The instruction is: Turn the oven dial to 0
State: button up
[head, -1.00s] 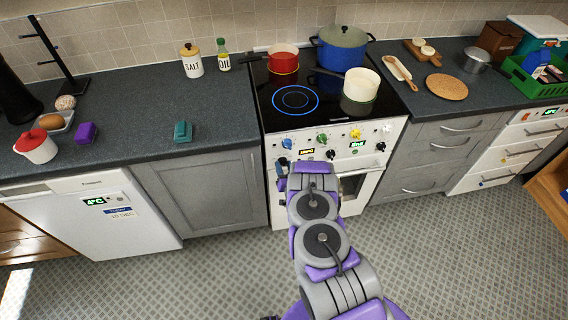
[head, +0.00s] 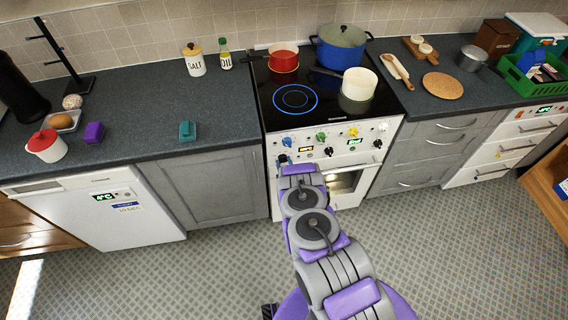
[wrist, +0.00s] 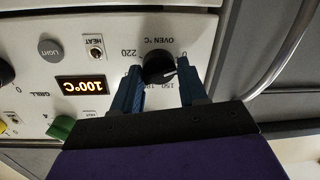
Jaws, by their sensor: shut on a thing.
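The oven dial (wrist: 158,68) is a round black knob on the white panel in the wrist view, below the "OVEN °C" lettering. Printed marks around it include 0, 150 and 220. A thin light line shows on its lower right, but I cannot tell exactly which mark it meets. My gripper (wrist: 160,82) has its two blue fingers on either side of the dial, shut on it. In the head view the dial (head: 282,159) is at the left of the stove front, and my arm hides part of the panel below it.
An orange display (wrist: 86,90) reads 100°C. A grey LIGHT button (wrist: 50,49), a HEAT switch (wrist: 95,53) and a green knob (wrist: 61,127) are nearby. The hob (head: 280,104) holds a red pan, a blue pot and a cream pan. The floor (head: 210,270) left of my arm is clear.

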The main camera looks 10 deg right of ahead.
jog(key=o, duration=1)
jog(key=shift+s+d+r, duration=0.15)
jog(key=shift+s, duration=2.7)
jog(key=shift+s+d+r, duration=0.15)
jog(key=shift+s+d, duration=0.05)
jog(key=shift+s, duration=2.65)
jog(key=shift+s+d+r, duration=0.15)
jog(key=shift+s, duration=2.7)
